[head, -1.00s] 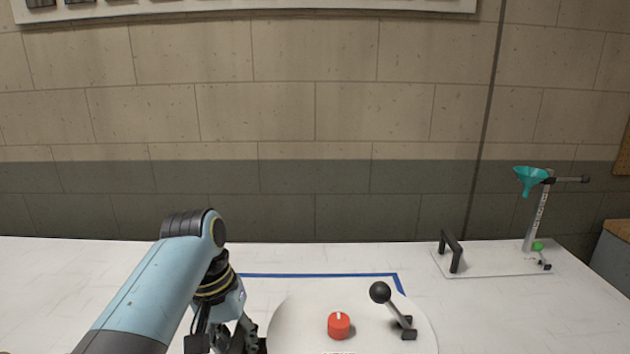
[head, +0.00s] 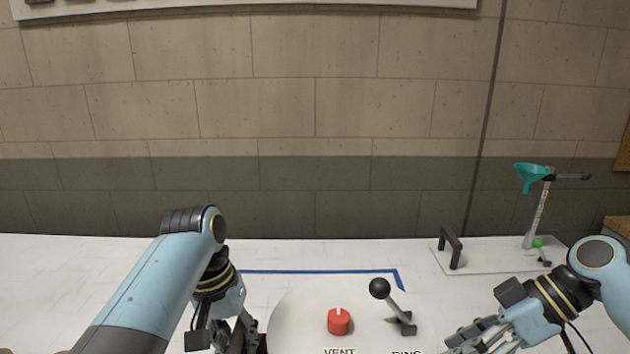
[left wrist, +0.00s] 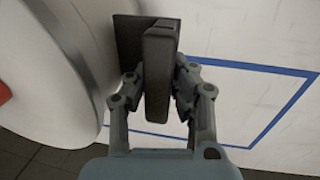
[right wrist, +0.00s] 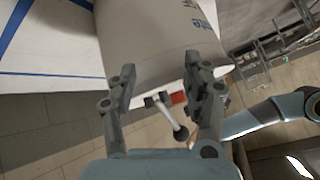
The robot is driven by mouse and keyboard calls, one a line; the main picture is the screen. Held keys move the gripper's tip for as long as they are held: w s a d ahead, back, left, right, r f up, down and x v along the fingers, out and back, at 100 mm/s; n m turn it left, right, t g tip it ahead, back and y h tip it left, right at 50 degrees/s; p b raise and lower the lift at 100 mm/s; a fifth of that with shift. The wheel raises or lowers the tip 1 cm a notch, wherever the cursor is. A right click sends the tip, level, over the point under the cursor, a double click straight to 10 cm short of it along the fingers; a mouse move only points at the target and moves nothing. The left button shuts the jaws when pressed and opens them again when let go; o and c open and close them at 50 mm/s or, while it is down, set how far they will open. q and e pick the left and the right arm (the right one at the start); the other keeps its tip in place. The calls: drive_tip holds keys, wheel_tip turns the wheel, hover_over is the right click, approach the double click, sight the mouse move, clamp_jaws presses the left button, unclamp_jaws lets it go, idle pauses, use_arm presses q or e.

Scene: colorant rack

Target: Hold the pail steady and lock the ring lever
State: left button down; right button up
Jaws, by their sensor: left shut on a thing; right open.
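The white pail (head: 300,310) stands at the front of the table, its pale round top carrying a red vent knob (head: 339,322) and the ring lever (head: 400,307), which leans up and left to a black ball. The left wrist view shows my left gripper (left wrist: 158,90) shut on the pail's dark side handle (left wrist: 160,55). My right gripper (head: 460,343) is open and empty, to the right of the lever. In the right wrist view the lever (right wrist: 172,117) shows between the open fingers, apart from them as far as I can tell. The pail's lower body is hidden in the head view.
A blue taped outline (head: 320,271) lies on the white table behind the pail. At the back right, a white plate (head: 490,262) carries a black handle (head: 452,249) and a stand with a teal funnel (head: 531,176). The table's left side is clear.

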sight(381, 288)
drive_tip(key=w+a+r+n+y, duration=0.1)
drive_tip(key=w+a+r+n, duration=0.15)
drive_tip(key=r, duration=0.45)
drive_tip(key=w+a+r+n, duration=0.2)
drive_tip(key=r+n, duration=0.2)
drive_tip(key=r, duration=0.3)
drive_tip(key=shift+g, duration=0.4)
drive_tip(key=x, duration=1)
clamp_jaws()
drive_tip(key=shift+d, duration=0.1)
drive_tip(key=shift+d+r, duration=0.15)
